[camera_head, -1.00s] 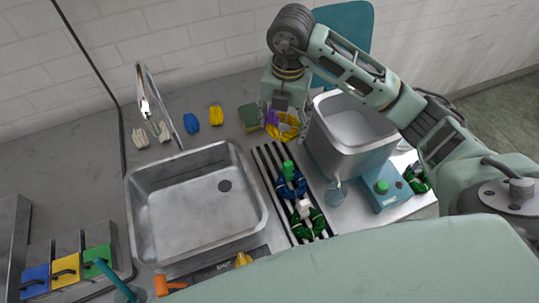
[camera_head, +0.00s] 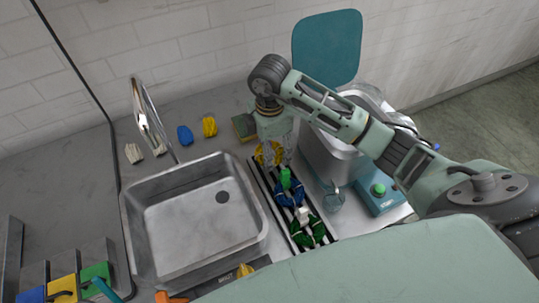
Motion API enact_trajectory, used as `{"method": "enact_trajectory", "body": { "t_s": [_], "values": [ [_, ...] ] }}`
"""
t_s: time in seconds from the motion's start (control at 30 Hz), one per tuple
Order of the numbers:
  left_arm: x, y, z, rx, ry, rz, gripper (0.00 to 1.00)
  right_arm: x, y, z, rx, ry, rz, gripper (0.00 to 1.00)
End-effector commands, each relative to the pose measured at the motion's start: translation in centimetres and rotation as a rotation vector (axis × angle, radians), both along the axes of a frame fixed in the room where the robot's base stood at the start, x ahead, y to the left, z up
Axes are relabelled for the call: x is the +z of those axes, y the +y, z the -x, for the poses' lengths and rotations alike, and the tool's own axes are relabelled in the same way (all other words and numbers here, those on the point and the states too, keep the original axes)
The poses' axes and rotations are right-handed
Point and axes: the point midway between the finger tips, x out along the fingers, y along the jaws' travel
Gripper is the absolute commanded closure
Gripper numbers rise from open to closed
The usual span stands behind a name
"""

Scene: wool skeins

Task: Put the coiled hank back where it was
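The likely coiled hank is a yellow ring of wool (camera_head: 262,158) at the far end of the dark striped rack (camera_head: 294,243), to the right of the sink. My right gripper (camera_head: 279,147) points down over that end, just above and beside the yellow hank. The gripper partly covers the hank. I cannot tell whether its fingers touch the hank or how far they are spread. A blue hank (camera_head: 284,194) with a green piece and a green hank (camera_head: 318,231) with a white piece lie nearer on the rack. My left gripper is not in view.
A steel sink (camera_head: 133,235) with a faucet (camera_head: 143,112) fills the left. A grey tub (camera_head: 325,155), a glass (camera_head: 334,199) and a blue box with a green button (camera_head: 377,198) stand right of the rack. Small white, blue (camera_head: 185,136) and yellow (camera_head: 209,127) skeins lie behind.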

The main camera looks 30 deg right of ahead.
Motion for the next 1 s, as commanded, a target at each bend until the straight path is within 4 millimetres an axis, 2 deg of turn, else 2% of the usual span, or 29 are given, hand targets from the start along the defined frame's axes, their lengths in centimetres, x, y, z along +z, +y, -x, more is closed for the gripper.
{"method": "enact_trajectory", "body": {
  "t_s": [0.27,0.67,0.7,0.87,1.0],
  "values": [
    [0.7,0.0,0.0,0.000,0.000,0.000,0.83,-3.5,0.0,0.1,0.001,0.003,0.001,0.56],
    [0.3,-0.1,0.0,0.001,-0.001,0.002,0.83,-4.1,0.0,0.0,0.002,0.000,0.001,0.56],
    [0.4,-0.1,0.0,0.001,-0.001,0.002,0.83,-4.0,0.0,0.0,0.002,0.000,0.001,0.33],
    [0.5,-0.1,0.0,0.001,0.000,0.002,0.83,-4.0,0.0,0.0,0.002,0.000,0.001,0.19],
    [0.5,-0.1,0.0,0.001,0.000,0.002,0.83,-4.0,0.0,0.0,0.002,0.000,0.001,0.18]
  ]
}}
